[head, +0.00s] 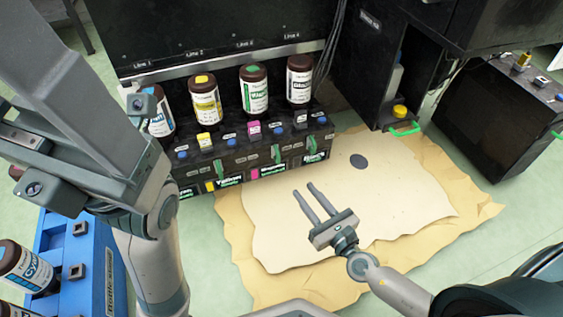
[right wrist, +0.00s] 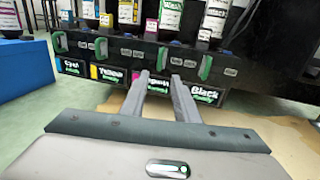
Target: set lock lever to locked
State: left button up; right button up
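The black ink station (head: 250,158) has several green levers on its front, among them one near Yellow (head: 219,168), one near Magenta (head: 276,153) and one near Black (head: 327,141). In the right wrist view, the levers above Cyan (right wrist: 60,42) and Black (right wrist: 205,68) stand roughly upright. A green bar (head: 404,128) juts from the waste-ink opening. I cannot tell which lever the task means. My right gripper (head: 304,188) is open and empty, apart from the station and pointing at it. It also shows in the right wrist view (right wrist: 159,74). My left arm shows, but its fingers do not.
Brown ink bottles, including yellow (head: 205,103) and black (head: 299,82), stand inverted on the station. Tan paper (head: 350,215) with a dark spot (head: 359,161) covers the floor. A blue rack (head: 90,265) holds a cyan bottle (head: 27,266). A black cabinet (head: 505,125) stands right.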

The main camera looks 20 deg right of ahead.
aim_at(279, 160)
jog(key=x, duration=1.4)
jog(key=shift+f, duration=0.1)
jog(key=shift+a, duration=0.1)
grip_shut()
